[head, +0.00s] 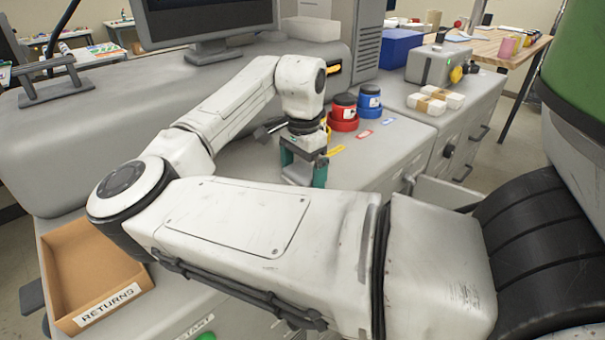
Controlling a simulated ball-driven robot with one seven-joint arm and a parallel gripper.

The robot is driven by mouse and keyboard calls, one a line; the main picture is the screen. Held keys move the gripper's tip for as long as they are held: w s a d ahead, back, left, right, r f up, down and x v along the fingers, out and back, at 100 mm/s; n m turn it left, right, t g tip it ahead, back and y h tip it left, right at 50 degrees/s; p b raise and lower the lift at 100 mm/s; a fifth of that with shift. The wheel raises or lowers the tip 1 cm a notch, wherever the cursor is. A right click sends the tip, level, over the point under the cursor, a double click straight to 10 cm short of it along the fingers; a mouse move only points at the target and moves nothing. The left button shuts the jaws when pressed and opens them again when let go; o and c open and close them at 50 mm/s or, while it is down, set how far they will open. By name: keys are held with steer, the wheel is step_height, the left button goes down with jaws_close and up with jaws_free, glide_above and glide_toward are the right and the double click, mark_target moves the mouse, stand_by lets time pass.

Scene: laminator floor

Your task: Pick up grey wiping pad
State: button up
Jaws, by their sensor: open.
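My gripper (303,171) points down over the grey machine top, in the middle of the head view. Its two teal fingers are apart. I cannot clearly make out a grey wiping pad. The pale grey patch between and below the fingers may be the pad or the bare counter; I cannot tell which. Nothing is clearly held. My arm hides much of the counter in front of and left of the gripper.
A red pot (343,119) and a blue pot (369,107) stand right behind my gripper. A RETURNS tray (62,271) lies at the lower left. Wrapped white blocks (427,104) and a blue bin (399,47) are farther right. A monitor (205,20) stands behind.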

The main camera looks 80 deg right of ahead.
mark_target(305, 171)
steer(key=shift+f, duration=0.15)
steer(key=c, duration=0.7)
steer(key=shift+c, duration=0.2)
steer(key=shift+r+b, duration=0.3)
steer(key=shift+r, duration=0.2)
steer(key=r, duration=0.2)
steer(key=shift+s+r+b, duration=0.25)
steer(key=shift+r+b, duration=0.1)
steer(key=shift+b, duration=0.05)
steer(key=s+a+r+b, duration=0.1)
steer(key=s+a+r, duration=0.5)
steer(key=s+r, duration=0.3)
steer(key=s, duration=0.3)
steer(key=shift+r+b, duration=0.2)
steer(key=shift+b, duration=0.1)
